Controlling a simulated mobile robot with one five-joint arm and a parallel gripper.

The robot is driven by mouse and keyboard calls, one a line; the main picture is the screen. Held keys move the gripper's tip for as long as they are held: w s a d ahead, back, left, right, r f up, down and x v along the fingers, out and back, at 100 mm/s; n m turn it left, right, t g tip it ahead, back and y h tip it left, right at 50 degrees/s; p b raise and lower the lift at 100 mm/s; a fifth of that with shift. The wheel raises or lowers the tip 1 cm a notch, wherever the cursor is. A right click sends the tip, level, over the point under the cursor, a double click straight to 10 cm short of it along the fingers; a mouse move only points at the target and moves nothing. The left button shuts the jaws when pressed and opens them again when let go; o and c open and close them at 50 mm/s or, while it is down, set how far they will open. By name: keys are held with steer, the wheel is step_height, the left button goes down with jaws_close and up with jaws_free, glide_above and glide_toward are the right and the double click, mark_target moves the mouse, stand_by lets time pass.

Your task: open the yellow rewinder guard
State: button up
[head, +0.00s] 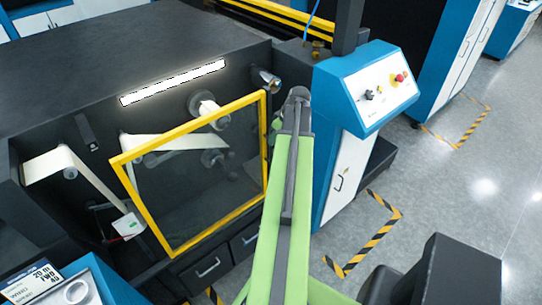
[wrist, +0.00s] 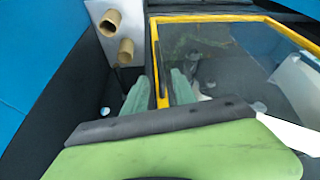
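The yellow rewinder guard (head: 262,165) is a yellow frame around a see-through dark panel on the front of the black machine. It also shows in the wrist view (wrist: 230,18), filling the upper right. I cannot tell whether it stands slightly ajar. My gripper (head: 274,130) is at the guard's right edge in the head view. In the wrist view, the two green fingers of my gripper (wrist: 159,92) stand apart, with the guard's yellow side edge between them. I see no clear grip on it. My arm hides part of the area beside the guard in the head view.
Behind the guard are rollers (head: 212,157) and a pale web (head: 180,142). A blue control cabinet (head: 345,85) with buttons stands close on the right of my arm. Two cardboard tubes (wrist: 110,22) show in the wrist view. Grey floor (head: 440,200) is open at the right.

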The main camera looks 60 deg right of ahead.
steer(key=b+x, duration=0.5)
steer(key=x, duration=0.2)
steer(key=shift+w+f, duration=0.1)
steer(key=shift+f, duration=0.2)
steer(key=shift+r, duration=0.1)
steer(key=shift+c, duration=0.3)
jaws_close()
stand_by(0.4)
